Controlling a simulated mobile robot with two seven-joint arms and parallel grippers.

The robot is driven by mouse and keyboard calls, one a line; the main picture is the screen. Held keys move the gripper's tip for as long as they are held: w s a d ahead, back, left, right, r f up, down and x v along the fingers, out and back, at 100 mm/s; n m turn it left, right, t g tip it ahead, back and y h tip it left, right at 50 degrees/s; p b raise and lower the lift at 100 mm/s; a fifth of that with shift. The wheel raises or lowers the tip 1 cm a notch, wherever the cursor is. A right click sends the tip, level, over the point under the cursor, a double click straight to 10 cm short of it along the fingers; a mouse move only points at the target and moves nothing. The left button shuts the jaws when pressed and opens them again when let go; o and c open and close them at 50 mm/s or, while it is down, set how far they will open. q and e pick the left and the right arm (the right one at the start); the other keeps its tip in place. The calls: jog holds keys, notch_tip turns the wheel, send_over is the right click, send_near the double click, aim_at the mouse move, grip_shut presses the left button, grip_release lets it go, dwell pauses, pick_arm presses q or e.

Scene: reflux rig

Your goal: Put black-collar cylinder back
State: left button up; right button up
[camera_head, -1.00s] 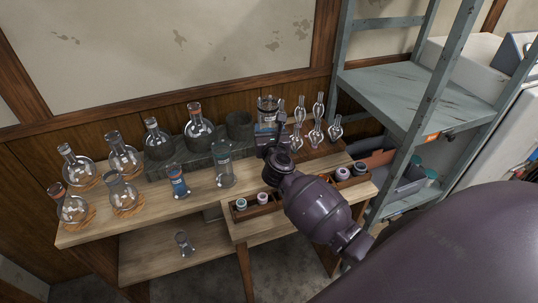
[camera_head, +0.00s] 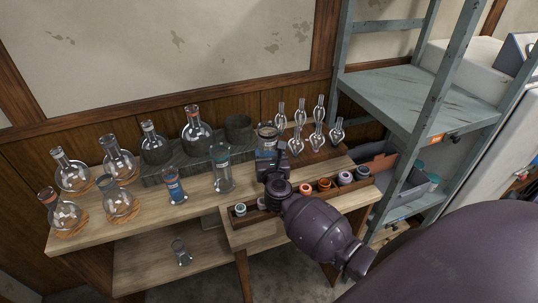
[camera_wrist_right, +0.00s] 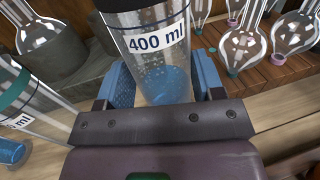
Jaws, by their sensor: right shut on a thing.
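My right gripper (camera_head: 272,165) is shut on the black-collar cylinder (camera_head: 267,139), a clear cylinder with some blue liquid. In the right wrist view the cylinder (camera_wrist_right: 150,50) is marked 400 ml, its dark collar is at the top edge, and it sits between the blue finger pads (camera_wrist_right: 165,88). It looks upright, at the back of the bench (camera_head: 205,192). Its foot is hidden by the gripper, so I cannot tell whether it touches the bench. A green-collar cylinder (camera_head: 222,170) stands left of it, also in the wrist view (camera_wrist_right: 35,105). My left gripper is out of view.
A smaller blue-liquid cylinder (camera_head: 174,187) stands further left, beside several round flasks (camera_head: 118,205). A grey stepped block (camera_head: 160,174) with flasks is behind. Glass bulbs (camera_head: 317,138) stand on a wooden rack to the right. Coloured caps (camera_head: 324,185) line the front tray.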

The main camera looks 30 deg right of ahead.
jog(key=shift+f, duration=0.15)
jog(key=o, duration=1.2)
